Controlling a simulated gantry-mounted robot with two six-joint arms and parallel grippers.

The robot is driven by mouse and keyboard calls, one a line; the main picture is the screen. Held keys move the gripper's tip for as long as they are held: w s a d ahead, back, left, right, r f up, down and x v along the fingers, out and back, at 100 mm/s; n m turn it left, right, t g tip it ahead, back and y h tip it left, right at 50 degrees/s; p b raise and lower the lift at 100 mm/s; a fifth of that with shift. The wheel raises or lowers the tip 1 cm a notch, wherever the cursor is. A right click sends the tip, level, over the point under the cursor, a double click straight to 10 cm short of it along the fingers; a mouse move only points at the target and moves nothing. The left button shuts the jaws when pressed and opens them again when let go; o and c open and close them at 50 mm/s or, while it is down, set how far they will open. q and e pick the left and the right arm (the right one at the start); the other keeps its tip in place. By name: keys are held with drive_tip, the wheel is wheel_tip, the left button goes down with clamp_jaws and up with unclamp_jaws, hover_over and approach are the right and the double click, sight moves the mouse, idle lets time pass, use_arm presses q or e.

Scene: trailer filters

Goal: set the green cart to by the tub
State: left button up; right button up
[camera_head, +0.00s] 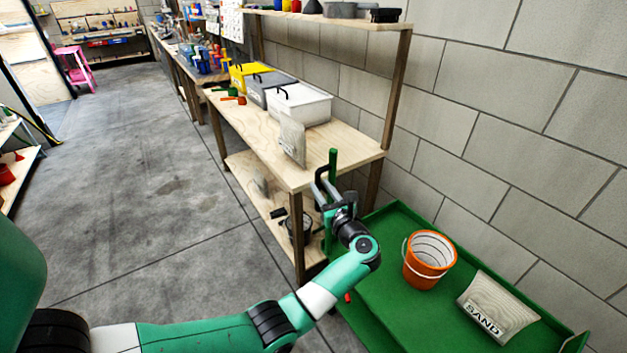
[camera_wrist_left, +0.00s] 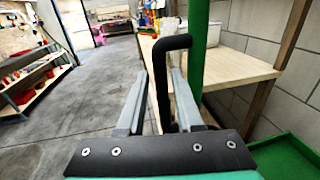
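The green cart (camera_head: 395,295) stands at the lower right against the block wall. A green post (camera_head: 333,160) rises at its far left end, and it also shows in the left wrist view (camera_wrist_left: 198,50). A black handle bar (camera_wrist_left: 160,85) bends beside the post. My left gripper (camera_head: 325,185) is at this handle; in the left wrist view its two fingers (camera_wrist_left: 160,90) stand apart on either side of the bar, with small gaps showing. A white tub (camera_head: 300,105) with dark handles sits on the wooden workbench. My right gripper is not in view.
An orange bucket (camera_head: 428,262) and a sand bag (camera_head: 497,308) ride in the cart. The wooden workbench (camera_head: 330,150) is close beyond the cart's post, with grey (camera_head: 268,88) and yellow (camera_head: 246,75) bins on it. The concrete floor (camera_head: 150,190) at left is clear.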

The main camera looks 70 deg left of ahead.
use_arm(q)
drive_tip(key=a+b, duration=0.1)
drive_tip(key=a, duration=0.5)
drive_tip(key=shift+a+b, duration=0.15)
drive_tip(key=shift+b, duration=0.15)
drive_tip(key=shift+s, duration=0.1)
clamp_jaws()
idle(0.9)
